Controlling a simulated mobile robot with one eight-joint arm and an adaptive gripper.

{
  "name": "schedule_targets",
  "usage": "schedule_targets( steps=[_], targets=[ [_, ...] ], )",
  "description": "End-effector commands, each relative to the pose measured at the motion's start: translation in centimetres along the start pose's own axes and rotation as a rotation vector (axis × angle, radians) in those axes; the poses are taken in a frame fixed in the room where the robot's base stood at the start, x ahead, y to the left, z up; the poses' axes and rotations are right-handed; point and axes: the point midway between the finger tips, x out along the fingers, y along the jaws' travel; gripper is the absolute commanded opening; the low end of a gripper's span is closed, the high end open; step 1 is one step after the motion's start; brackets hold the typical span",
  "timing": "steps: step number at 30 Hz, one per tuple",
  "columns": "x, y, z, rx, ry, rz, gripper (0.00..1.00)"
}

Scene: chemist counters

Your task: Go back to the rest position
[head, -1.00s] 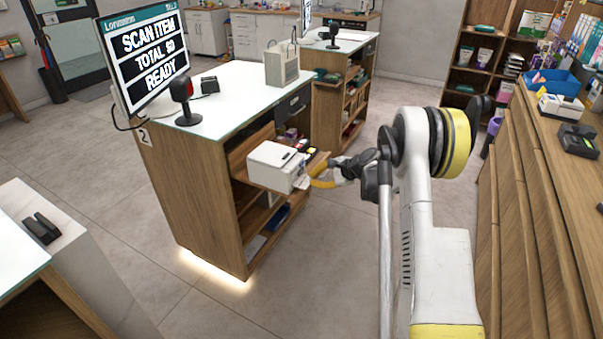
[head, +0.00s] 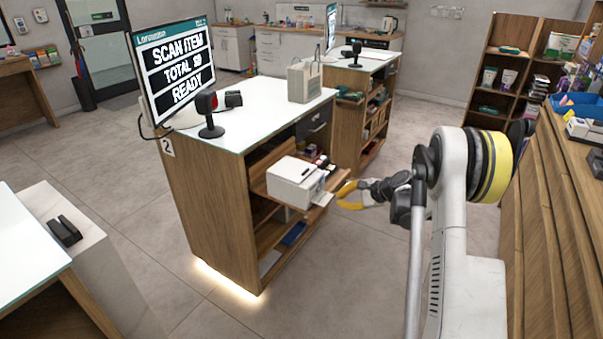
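My gripper (head: 346,196) has yellow fingers and hangs at the end of my white arm, just right of the pull-out shelf of the middle counter. The two yellow fingers look parted, with nothing seen between them. They are small in the view. A white box-like device, perhaps a printer (head: 294,183), stands on the shelf left of the gripper, and a narrow gap shows between them.
The counter (head: 215,215) with a screen (head: 175,70), scanner (head: 208,112) and beige bag (head: 305,80) stands left of my arm.

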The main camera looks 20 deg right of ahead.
Motion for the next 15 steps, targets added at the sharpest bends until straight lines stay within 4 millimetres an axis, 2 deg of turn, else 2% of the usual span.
schedule_targets(
  steps=[5,8,11,15],
  targets=[
    [-0.2,-0.3,0.6,-0.013,0.002,0.005,0.00],
    [-1.1,-1.0,2.8,-0.069,0.015,0.027,0.00],
    [-2.9,-2.0,6.8,-0.179,0.038,0.067,0.00],
    [-6.4,-2.5,13.6,-0.382,0.076,0.138,0.00]
  ],
)
